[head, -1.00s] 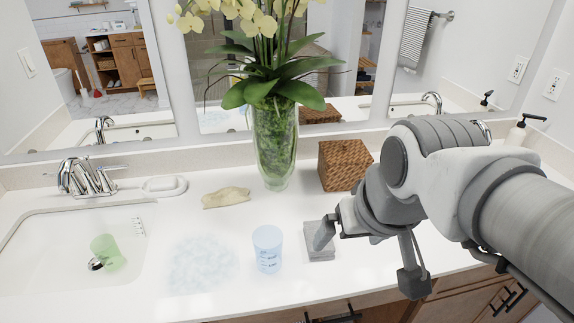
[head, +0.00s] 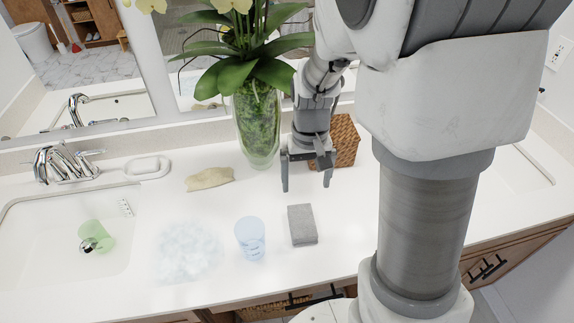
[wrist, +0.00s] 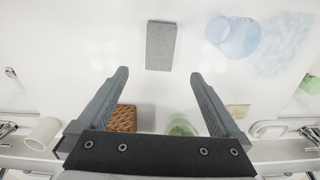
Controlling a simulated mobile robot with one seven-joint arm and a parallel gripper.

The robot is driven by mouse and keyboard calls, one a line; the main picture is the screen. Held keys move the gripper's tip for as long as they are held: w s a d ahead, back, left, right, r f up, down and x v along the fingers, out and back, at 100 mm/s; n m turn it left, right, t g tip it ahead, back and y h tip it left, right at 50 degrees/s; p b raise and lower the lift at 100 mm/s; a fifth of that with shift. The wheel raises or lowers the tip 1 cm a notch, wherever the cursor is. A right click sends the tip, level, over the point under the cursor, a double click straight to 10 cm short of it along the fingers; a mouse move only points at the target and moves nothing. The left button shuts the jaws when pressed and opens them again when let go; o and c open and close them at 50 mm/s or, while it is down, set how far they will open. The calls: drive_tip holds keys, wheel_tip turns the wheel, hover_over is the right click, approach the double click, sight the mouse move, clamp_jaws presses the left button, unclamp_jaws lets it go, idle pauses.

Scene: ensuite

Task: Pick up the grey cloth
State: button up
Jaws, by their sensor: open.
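The grey cloth (head: 302,225) is a small folded rectangular block lying flat on the white counter, right of a blue cup. It also shows in the wrist view (wrist: 161,45), beyond my fingertips and roughly centred between them. My gripper (head: 307,188) is open and empty, with its fingers pointing down behind the cloth, between it and the wicker box. In the wrist view my gripper (wrist: 158,76) has both fingers spread wide with nothing between the tips. The cloth is fully visible and apart from the fingers.
A translucent blue cup (head: 250,238) stands just left of the cloth. A glass vase of orchids (head: 256,125) and a wicker box (head: 346,140) stand behind my gripper. A beige cloth (head: 209,179) lies left. A green cup (head: 97,236) lies in the sink (head: 40,255).

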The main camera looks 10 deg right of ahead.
drive_tip(key=b, duration=0.1)
hover_over(302, 221)
drive_tip(key=f, duration=1.1)
drive_tip(key=shift+s+d, duration=0.1)
drive_tip(key=shift+s, duration=0.15)
drive_tip(key=shift+w+f+b, duration=0.15)
drive_tip(key=shift+f, duration=1.25)
drive_tip(key=shift+w+f+b, duration=0.15)
drive_tip(key=shift+f, duration=1.25)
drive_tip(key=c, duration=1.1)
